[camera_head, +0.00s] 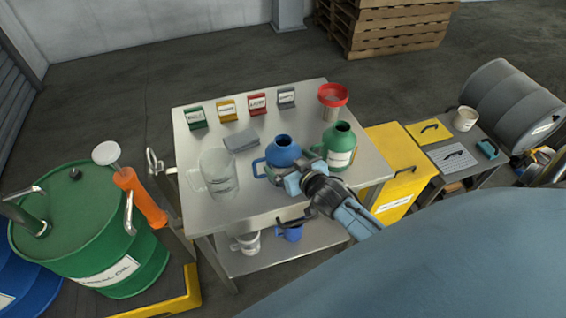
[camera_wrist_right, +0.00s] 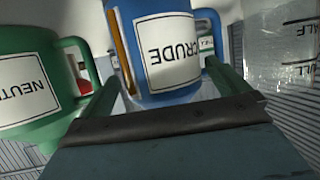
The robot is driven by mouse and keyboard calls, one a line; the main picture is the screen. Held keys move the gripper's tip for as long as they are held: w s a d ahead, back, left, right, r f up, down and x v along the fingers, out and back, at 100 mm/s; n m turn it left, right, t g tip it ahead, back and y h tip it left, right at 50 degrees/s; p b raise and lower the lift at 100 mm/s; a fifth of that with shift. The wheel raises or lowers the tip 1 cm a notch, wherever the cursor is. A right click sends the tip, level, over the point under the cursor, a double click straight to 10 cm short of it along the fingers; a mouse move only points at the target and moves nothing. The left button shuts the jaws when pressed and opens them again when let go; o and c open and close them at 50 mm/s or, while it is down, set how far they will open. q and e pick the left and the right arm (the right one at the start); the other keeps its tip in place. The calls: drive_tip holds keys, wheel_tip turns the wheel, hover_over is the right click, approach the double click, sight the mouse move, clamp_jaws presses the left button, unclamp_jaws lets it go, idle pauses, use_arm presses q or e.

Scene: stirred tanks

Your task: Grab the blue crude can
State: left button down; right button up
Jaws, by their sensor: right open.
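The blue crude can (camera_head: 283,150) stands upright on the metal table, its handle to the left. In the right wrist view the blue crude can (camera_wrist_right: 165,50) shows its white CRUDE label upside down. My right gripper (camera_head: 280,176) is at the near side of the can and partly covers its lower part. In the wrist view its open fingers (camera_wrist_right: 165,92) point at the can, one toward each side; whether they touch it I cannot tell. My left gripper is not in view.
A green can (camera_head: 339,148) stands close right of the blue can, and a clear measuring jug (camera_head: 217,172) stands left. A grey block (camera_head: 241,140), small labelled boxes and a red funnel (camera_head: 333,95) are behind. A blue vessel (camera_head: 290,232) is on the lower shelf.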

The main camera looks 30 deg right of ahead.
drive_tip(key=x, duration=0.4)
drive_tip(key=shift+s, duration=0.1)
drive_tip(key=c, duration=1.3)
drive_tip(key=shift+r, duration=0.25)
drive_tip(key=shift+c, duration=0.2)
